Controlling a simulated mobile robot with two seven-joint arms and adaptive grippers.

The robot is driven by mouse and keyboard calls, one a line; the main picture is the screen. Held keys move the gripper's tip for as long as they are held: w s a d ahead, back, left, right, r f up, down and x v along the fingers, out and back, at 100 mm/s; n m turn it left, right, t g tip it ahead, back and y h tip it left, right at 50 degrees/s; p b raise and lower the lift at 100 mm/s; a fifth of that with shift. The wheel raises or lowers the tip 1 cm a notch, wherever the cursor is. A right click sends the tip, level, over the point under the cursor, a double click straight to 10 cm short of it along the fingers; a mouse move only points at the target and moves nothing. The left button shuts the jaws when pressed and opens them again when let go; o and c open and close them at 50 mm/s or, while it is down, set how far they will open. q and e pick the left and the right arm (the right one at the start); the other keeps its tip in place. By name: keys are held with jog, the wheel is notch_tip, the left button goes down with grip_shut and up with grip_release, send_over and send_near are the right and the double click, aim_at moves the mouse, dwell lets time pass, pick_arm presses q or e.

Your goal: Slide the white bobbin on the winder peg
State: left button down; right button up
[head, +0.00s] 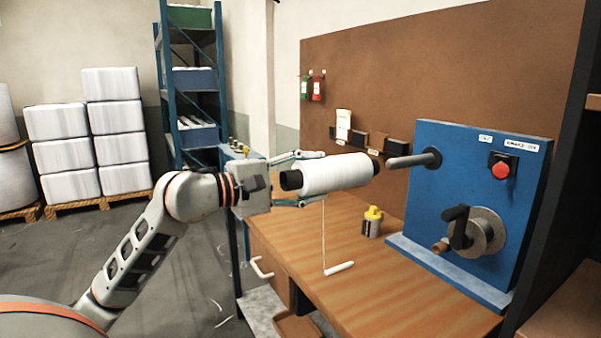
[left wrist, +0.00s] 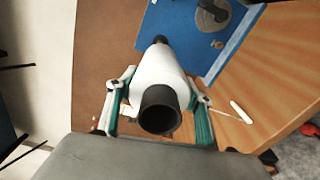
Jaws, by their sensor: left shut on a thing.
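The white bobbin (head: 333,174) with black tube ends is held level by my left gripper (head: 312,178), above the wooden bench. The left wrist view shows the bobbin (left wrist: 159,80) between the two green-padded fingers (left wrist: 160,112), its dark hollow end facing the camera. The winder peg (head: 408,161) is a grey rod sticking out left from the blue winder panel (head: 455,170). The bobbin's far black end is close to the peg's tip in the head view; whether they touch I cannot tell. In the left wrist view the peg is hidden behind the bobbin. My right gripper is out of view.
A thread hangs from the bobbin to a small white stick (head: 339,268) on the bench (head: 395,295). A yellow-capped bottle (head: 373,221) stands below the peg. The panel carries a red button (head: 501,169) and a crank (head: 458,228). A brown pegboard (head: 430,65) is behind.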

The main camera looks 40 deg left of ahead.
aim_at(331, 173)
pick_arm(q)
jog(key=shift+w+d+r+p, duration=0.15)
jog(key=shift+w+d+p, duration=0.15)
jog(key=shift+w, duration=0.2)
jog(key=shift+w+d+r+p, duration=0.15)
jog(key=shift+w+p, duration=0.15)
jog(key=shift+w, duration=0.15)
jog(key=shift+w+f, duration=0.15)
jog(key=shift+d+f+b, duration=0.1)
jog(key=shift+f+b, duration=0.15)
jog(key=shift+b, duration=0.1)
jog(key=shift+r, duration=0.1)
jog(key=shift+r, duration=0.1)
jog(key=shift+w+d, duration=0.1)
jog(key=shift+w, duration=0.05)
jog(key=shift+x, duration=0.95)
dwell(0.4)
